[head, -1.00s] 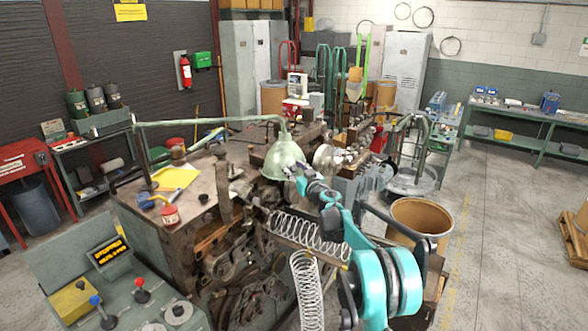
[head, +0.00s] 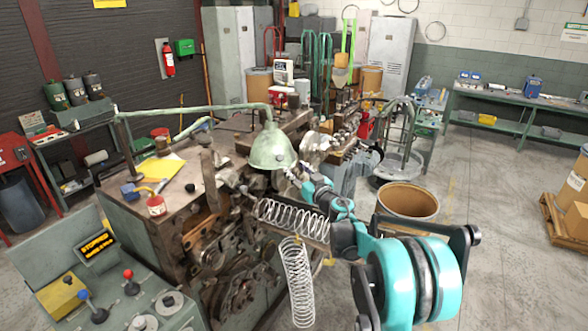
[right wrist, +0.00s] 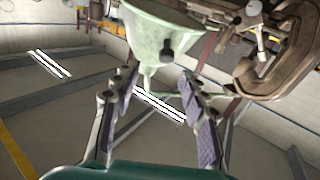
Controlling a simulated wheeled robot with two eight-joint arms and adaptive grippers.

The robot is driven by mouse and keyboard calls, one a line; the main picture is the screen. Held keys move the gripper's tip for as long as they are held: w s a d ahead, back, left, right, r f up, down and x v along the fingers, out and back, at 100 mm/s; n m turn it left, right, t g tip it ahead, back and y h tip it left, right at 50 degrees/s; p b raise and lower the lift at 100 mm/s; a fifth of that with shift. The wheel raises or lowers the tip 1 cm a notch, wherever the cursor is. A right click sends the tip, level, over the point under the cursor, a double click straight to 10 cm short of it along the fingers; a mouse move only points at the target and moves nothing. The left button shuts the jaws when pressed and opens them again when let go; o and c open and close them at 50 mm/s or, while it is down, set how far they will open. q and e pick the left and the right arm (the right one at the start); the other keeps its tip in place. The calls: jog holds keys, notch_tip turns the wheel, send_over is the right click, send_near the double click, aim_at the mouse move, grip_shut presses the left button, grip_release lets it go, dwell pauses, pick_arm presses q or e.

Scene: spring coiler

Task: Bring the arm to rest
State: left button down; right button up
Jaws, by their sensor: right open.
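My right arm comes in from the lower right in the head view. Its gripper (head: 293,178) is small there, just right of and below the green lamp shade (head: 272,148), above the spring coiler (head: 230,265). In the right wrist view my right gripper (right wrist: 156,82) has its two fingers apart with nothing between them. The lamp shade (right wrist: 165,35) shows beyond the fingertips; I cannot tell whether they touch it. My left gripper is not in view.
One coil spring (head: 290,218) lies across the coiler's front and another (head: 297,282) hangs below it, both close to my right arm. A brown drum (head: 408,200) stands behind the arm. A control console (head: 120,300) is at lower left. Open floor lies at right.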

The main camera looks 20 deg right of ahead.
dwell(0.3)
jog(key=s+a+f+m+g+h+b, duration=0.1)
jog(key=s+f+m+g+h+b, duration=0.15)
jog(key=s+m+h+b, duration=0.65)
jog(key=s+a+f+n+g+y+b, duration=0.2)
jog(key=s+a+f+b, duration=0.2)
jog(key=s+f, duration=0.6)
jog(key=s+a+f+n+g+y+b, duration=0.2)
jog(key=s+a+f+g+b, duration=0.1)
jog(key=s+f, duration=0.8)
jog(key=s+a+f+n+g+y+b, duration=0.2)
jog(key=s+a+f+b, duration=0.3)
jog(key=s+f, duration=0.6)
jog(key=shift+s+a+n+g+y, duration=0.45)
jog(key=shift+s+a+g, duration=0.2)
jog(key=shift+s+a, duration=0.45)
jog(key=shift+w+a, duration=0.1)
jog(key=shift+w, duration=0.05)
